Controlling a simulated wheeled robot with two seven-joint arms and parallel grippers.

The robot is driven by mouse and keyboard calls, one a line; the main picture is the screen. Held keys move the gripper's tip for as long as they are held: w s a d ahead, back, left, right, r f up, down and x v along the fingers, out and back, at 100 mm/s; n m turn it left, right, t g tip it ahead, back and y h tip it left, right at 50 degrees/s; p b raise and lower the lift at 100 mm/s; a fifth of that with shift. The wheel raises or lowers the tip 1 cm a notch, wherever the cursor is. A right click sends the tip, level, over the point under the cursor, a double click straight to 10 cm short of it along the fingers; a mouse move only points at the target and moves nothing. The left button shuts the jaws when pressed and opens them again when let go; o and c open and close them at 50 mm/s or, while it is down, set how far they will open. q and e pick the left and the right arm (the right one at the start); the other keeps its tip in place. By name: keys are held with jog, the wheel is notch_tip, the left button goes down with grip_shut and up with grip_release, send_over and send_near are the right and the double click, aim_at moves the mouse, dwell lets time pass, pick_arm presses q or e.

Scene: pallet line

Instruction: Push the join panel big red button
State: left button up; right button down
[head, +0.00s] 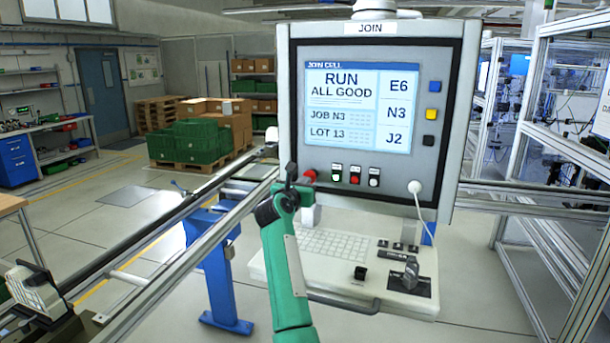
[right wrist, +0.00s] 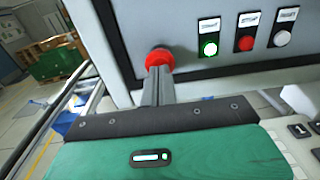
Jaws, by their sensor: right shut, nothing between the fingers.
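The JOIN panel (head: 449,120) stands upright in front of me, its screen (head: 365,98) reading RUN ALL GOOD. Its big red button (head: 310,176) is at the panel's lower left, left of a row of small buttons. In the right wrist view the red button (right wrist: 160,59) is partly covered by my fingers. My right gripper (head: 291,170) is shut and empty, its fingertips (right wrist: 157,75) at the button's lower front. They overlap the button in the picture; I cannot tell whether they touch it. My left gripper is not in view.
Small green (right wrist: 208,48), red (right wrist: 246,43) and white (right wrist: 282,38) buttons sit right of the big one. A keyboard shelf (head: 345,270) juts out below. A conveyor rail (head: 150,235) runs at the left. Green crates (head: 190,142) stand farther back.

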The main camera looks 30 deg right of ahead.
jog(key=shift+w+d, duration=0.25)
jog(key=shift+d, duration=0.1)
